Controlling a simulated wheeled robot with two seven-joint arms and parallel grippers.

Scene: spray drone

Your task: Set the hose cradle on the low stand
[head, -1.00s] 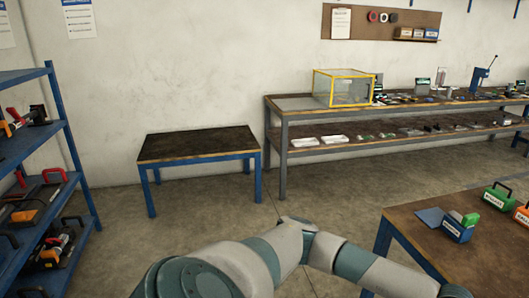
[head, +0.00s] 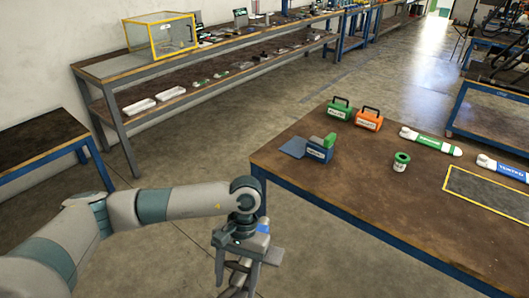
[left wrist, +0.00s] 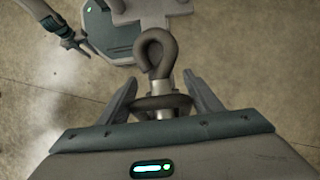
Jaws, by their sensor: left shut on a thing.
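My left gripper (head: 240,282) is low in the head view, at the front left of the brown table, with its fingers pointing down. In the left wrist view its two fingers (left wrist: 160,100) are shut around the neck of a dark grey piece with a loop on top, which I take to be the hose cradle (left wrist: 158,50). Its lower part is hidden in the head view. The low stand (head: 38,140), a dark-topped table with blue legs, is cut off at the left edge, well apart from the gripper. An arm, seemingly my right one, shows small at the top left of the wrist view.
A brown table (head: 330,190) at right holds a blue box, green and orange cases, a green-and-white roll and bottles. A long two-level bench (head: 112,105) with a yellow-framed clear box runs along the wall. Bare floor lies between stand and table.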

